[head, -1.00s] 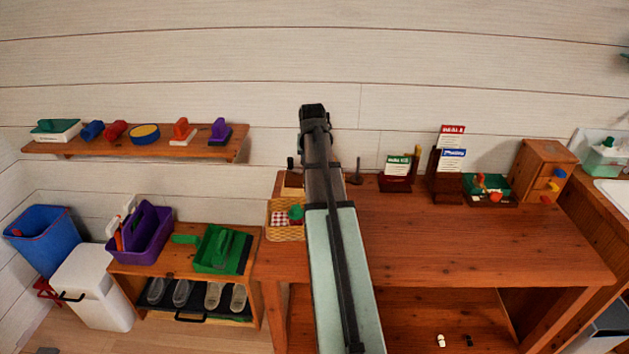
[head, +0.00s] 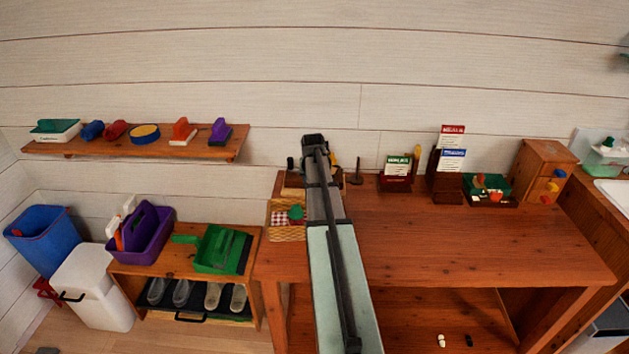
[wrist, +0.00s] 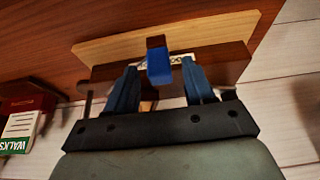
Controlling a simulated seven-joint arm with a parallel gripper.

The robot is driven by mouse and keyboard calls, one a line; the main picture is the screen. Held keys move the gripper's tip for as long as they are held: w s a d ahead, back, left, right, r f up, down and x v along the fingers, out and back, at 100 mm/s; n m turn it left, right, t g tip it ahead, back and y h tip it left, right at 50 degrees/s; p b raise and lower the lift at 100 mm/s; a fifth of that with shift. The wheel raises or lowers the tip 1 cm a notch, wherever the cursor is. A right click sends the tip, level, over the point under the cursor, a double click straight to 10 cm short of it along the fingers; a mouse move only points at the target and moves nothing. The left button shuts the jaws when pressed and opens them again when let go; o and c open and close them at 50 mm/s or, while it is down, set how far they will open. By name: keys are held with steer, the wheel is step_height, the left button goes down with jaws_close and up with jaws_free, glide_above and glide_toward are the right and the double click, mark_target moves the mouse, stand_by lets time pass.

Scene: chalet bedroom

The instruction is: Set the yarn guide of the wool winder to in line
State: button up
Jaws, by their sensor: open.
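In the wrist view, a light wooden board (wrist: 110,48) carries a dark brown block (wrist: 230,60). A blue piece (wrist: 158,66) with a dark top stands out from the middle of the block; I take these for the wool winder and its yarn guide. My gripper (wrist: 160,78) is open, with one finger on each side of the blue piece and a visible gap to each. In the head view, the winder's light board (head: 292,192) shows at the table's back left edge, mostly hidden behind my arm. The gripper's fingers are hidden there.
A wicker basket (head: 287,232) sits just in front of the winder. A green-labelled card holder (head: 397,172) stands to its right; it also shows in the wrist view (wrist: 20,128). A small wooden drawer cabinet (head: 541,170) is farther right. The table's middle (head: 470,245) is clear.

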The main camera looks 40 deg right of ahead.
steer(key=shift+f, duration=0.1)
jaws_close()
stand_by(0.5)
